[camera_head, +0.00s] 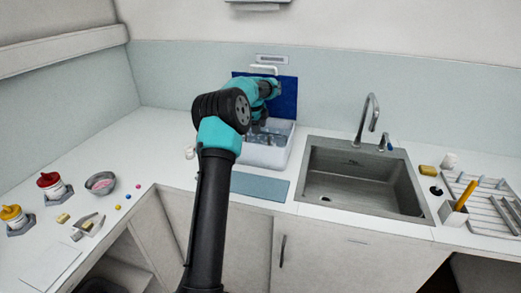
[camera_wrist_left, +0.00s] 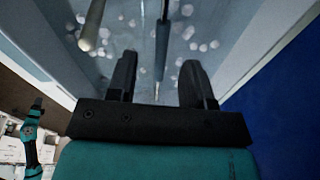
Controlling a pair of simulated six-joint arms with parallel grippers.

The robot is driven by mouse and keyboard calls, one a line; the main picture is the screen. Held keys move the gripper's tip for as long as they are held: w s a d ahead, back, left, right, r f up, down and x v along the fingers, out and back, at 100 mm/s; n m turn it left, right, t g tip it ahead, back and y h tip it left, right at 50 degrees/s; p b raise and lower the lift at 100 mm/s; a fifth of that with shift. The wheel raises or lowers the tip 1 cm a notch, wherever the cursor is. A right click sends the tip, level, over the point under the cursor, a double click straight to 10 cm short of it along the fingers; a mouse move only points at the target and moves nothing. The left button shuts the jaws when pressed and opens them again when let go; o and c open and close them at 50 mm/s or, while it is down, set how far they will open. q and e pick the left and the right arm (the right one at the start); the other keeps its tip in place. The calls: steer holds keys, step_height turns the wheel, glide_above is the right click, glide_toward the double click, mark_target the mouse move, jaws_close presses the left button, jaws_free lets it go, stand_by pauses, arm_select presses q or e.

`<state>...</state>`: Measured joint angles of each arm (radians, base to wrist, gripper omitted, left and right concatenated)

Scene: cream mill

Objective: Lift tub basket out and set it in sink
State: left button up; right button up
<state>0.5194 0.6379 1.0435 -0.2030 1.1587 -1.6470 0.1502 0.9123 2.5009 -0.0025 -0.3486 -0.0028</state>
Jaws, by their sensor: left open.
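The white tub (camera_head: 262,156) stands on the counter left of the sink, against a dark blue panel. My left arm reaches over it, and my left gripper (camera_head: 258,124) is low at the tub's opening. In the left wrist view my left gripper (camera_wrist_left: 158,72) is open, its dark fingers apart. A thin rod (camera_wrist_left: 162,45) shows between and beyond the fingers, and a paler rod end (camera_wrist_left: 92,28) lies to their left. I cannot tell whether these belong to the basket. Pale round spots show beyond them in the tub. The basket is mostly hidden. The steel sink (camera_head: 360,180) is empty.
A faucet (camera_head: 371,112) rises behind the sink. A wire rack (camera_head: 490,212) and yellow sponge (camera_head: 428,170) are right of it. A flat grey-blue mat (camera_head: 260,186) lies before the tub. A bowl (camera_head: 100,183) and jars stand at far left.

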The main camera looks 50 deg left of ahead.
arm_select(q)
steer(key=shift+w+d+f, duration=0.1)
steer(key=shift+w+f, duration=0.05)
steer(key=shift+f, duration=0.7)
steer(key=shift+w+a+f, duration=0.1)
steer(key=shift+w+f, duration=0.1)
steer(key=shift+f, duration=0.65)
steer(key=shift+w+d+f, duration=0.1)
steer(key=shift+w+f, duration=0.05)
steer(key=shift+f, duration=0.7)
steer(key=shift+c, duration=0.4)
steer(key=shift+r, duration=0.1)
jaws_close()
